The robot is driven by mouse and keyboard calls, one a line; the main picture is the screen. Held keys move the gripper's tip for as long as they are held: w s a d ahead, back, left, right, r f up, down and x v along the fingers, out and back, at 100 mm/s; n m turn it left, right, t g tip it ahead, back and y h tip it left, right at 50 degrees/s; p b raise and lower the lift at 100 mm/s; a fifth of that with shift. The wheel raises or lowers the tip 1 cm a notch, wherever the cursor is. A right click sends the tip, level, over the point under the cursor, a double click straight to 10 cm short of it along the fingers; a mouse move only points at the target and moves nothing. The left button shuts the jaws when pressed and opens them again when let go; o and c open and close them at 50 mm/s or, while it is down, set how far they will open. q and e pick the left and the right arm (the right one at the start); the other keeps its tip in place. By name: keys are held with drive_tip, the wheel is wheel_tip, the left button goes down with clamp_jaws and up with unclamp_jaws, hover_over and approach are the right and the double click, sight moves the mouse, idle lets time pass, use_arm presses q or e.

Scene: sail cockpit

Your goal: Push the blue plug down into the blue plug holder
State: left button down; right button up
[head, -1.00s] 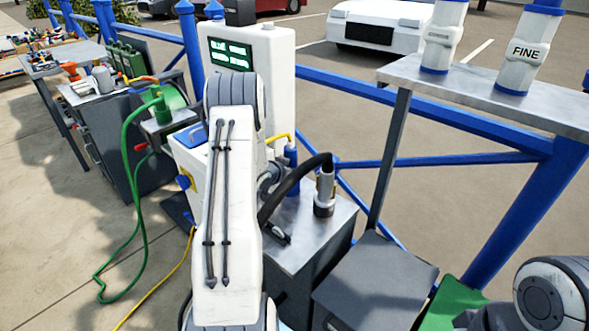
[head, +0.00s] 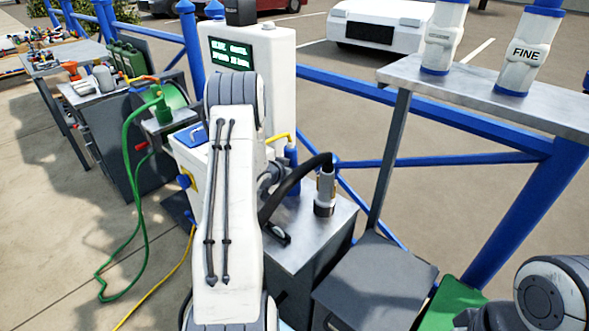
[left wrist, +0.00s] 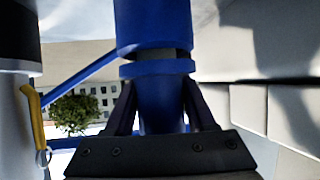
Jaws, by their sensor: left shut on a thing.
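In the left wrist view my left gripper (left wrist: 160,108) is shut on a blue cylindrical part, which I take as the blue plug (left wrist: 158,92). Its collar sits close to a wider blue cylinder (left wrist: 154,25) at the top of the picture, with a narrow dark gap partly showing between them. Which is the holder I cannot tell for certain. In the head view a blue upright part (head: 291,158) with a yellow hose stands behind my left arm, by the white machine. The arm hides my left gripper's fingertips there. My right gripper is out of view.
A white machine (head: 278,75) with a green-lit screen stands behind the arm. A metal connector (head: 325,190) with a black cable stands on the grey cabinet top (head: 305,238). A shelf (head: 480,95) and blue rails are at right. A green hose (head: 128,180) hangs at left.

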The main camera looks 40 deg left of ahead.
sight(290, 151)
use_arm(q)
drive_tip(key=shift+f+b, duration=0.45)
drive_tip(key=shift+f, duration=0.15)
drive_tip(key=c, duration=0.5)
unclamp_jaws()
drive_tip(key=shift+s, duration=0.1)
drive_tip(key=shift+p+v, duration=0.9)
drive_tip(key=shift+v, duration=0.8)
drive_tip(key=p+v, duration=0.3)
drive_tip(key=v, duration=0.4)
drive_tip(key=shift+s+d+r, duration=0.1)
drive_tip(key=shift+s+r, duration=0.05)
